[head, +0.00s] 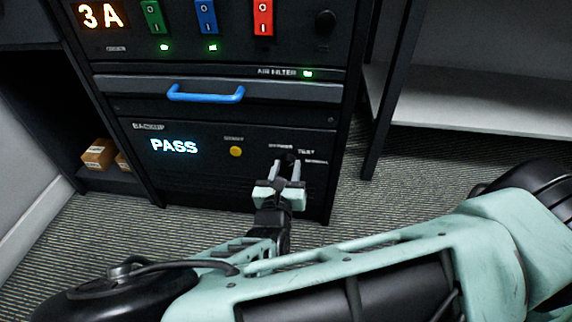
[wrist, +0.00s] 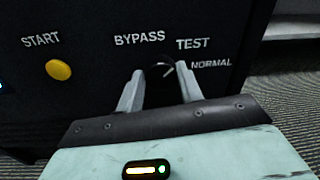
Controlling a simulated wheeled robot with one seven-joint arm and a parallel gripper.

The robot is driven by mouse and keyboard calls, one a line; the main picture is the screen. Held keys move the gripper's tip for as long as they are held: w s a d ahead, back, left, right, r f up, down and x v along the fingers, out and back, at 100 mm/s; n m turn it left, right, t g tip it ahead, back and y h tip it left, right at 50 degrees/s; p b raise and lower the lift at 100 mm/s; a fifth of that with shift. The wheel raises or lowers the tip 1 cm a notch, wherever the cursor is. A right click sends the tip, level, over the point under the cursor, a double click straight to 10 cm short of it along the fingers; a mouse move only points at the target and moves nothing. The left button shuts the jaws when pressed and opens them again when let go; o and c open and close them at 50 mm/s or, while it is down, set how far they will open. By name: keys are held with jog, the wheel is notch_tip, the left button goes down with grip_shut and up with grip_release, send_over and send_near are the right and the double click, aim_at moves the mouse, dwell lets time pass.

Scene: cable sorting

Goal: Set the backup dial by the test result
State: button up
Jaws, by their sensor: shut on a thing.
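The backup panel (head: 200,180) is the lower dark face of the cabinet, and its display (head: 174,146) reads PASS in glowing letters. The black backup dial (head: 290,157) is at the panel's right, with the labels BYPASS, TEST and NORMAL around it. In the wrist view the dial (wrist: 161,67) sits between my fingertips, and its pale mark seems to point up and right toward TEST. My gripper (head: 288,165) is shut on the dial, one finger on each side; it also shows in the wrist view (wrist: 160,73). The fingers partly hide the dial.
A yellow START button (wrist: 59,70) is left of the dial. Above are a blue drawer handle (head: 205,94), green, blue and red switches, and a display (head: 101,15) reading 3A. Cardboard boxes (head: 99,153) stand at the left. A white shelf (head: 470,110) is at the right.

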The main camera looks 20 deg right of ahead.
jog(key=r+m+p, duration=0.1)
jog(key=p, duration=0.3)
jog(key=shift+d, duration=0.1)
jog(key=m+p, duration=0.3)
jog(key=p, duration=0.3)
jog(key=shift+s+m+p, duration=0.1)
jog(key=shift+m+p, duration=0.2)
jog(key=shift+p, duration=0.1)
jog(key=m+p, duration=0.1)
jog(key=p, duration=0.1)
jog(key=m+p, duration=0.1)
jog(key=shift+d+f+m+p, duration=0.1)
jog(key=shift+f+m+p, duration=0.2)
jog(key=shift+p, duration=0.1)
jog(key=shift+f+m+p, duration=0.1)
jog(key=shift+m+p, duration=0.4)
jog(key=shift+p, duration=0.1)
jog(key=shift+f, duration=0.1)
jog(key=o, duration=1)
